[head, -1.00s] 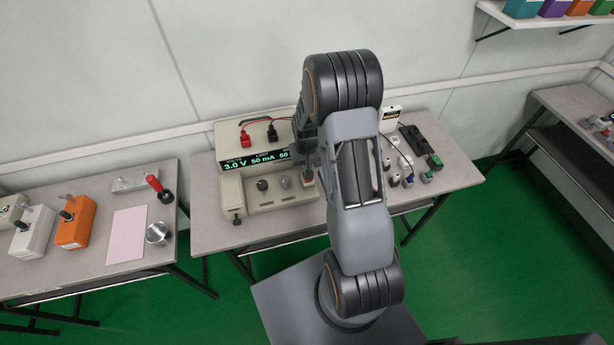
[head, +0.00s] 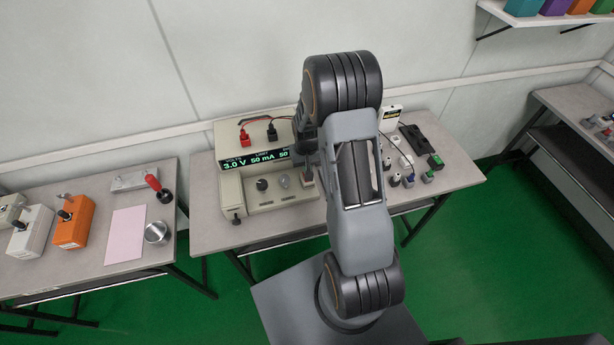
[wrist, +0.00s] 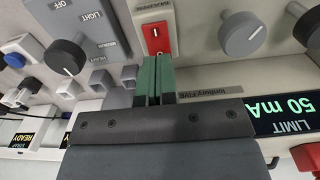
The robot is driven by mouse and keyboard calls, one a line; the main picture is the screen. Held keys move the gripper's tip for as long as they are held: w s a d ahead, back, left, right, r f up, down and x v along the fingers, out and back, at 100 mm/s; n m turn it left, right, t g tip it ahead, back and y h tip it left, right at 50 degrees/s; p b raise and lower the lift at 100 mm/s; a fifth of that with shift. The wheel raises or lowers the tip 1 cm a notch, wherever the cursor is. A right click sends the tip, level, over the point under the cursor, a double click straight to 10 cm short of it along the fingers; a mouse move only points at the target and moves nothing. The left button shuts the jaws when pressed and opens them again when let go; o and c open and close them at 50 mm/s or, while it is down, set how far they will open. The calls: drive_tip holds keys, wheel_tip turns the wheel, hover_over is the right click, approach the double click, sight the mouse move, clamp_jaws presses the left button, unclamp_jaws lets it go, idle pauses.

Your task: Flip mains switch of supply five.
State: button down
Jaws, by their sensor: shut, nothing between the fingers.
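The power supply (head: 231,187) is a beige bench unit on the middle table, with a lit display (head: 255,158) reading 3.0 V and 50 mA. In the wrist view its red rocker switch (wrist: 155,38) sits in a pale frame at top centre, with a white mark on it. A small label (wrist: 202,88) on the panel is too blurred to read fully. My gripper (wrist: 157,60) is shut and empty, its green fingertips at the near end of the red rocker. I cannot tell if they touch it. In the head view my arm partly hides the switch area.
A grey box with a black knob (wrist: 66,55) and several small blocks lie on the other side. The left table holds an orange box (head: 75,222), a pink sheet (head: 127,235) and a metal cup (head: 156,232).

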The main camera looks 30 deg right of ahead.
drive_tip(key=shift+f+b, duration=0.6)
drive_tip(key=shift+f, duration=0.2)
drive_tip(key=shift+r, duration=0.1)
drive_tip(key=shift+r+p, duration=2.35)
drive_tip(key=shift+r, duration=1.15)
drive_tip(key=shift+s+a+f, duration=0.1)
drive_tip(key=shift+s, duration=0.25)
drive_tip(key=shift+s+a+f+g, duration=0.1)
drive_tip(key=shift+s+g, duration=0.15)
drive_tip(key=shift+s, duration=0.2)
drive_tip(key=shift+s+a+f+g, duration=0.1)
drive_tip(key=shift+s+g, duration=0.15)
drive_tip(key=shift+s, duration=0.2)
drive_tip(key=s+a+r+t, duration=0.2)
drive_tip(key=s+a+r, duration=0.1)
drive_tip(key=r, duration=0.5)
drive_tip(key=s+a+r+n+t, duration=0.1)
drive_tip(key=s+a+r, duration=0.2)
drive_tip(key=s+r, duration=0.3)
drive_tip(key=s+a+r+n+t, duration=0.1)
drive_tip(key=s+a+r+t, duration=0.1)
drive_tip(key=r, duration=0.8)
drive_tip(key=s+a, duration=0.1)
drive_tip(key=s, duration=0.1)
drive_tip(key=shift+s+t, duration=0.3)
drive_tip(key=shift+s, duration=0.1)
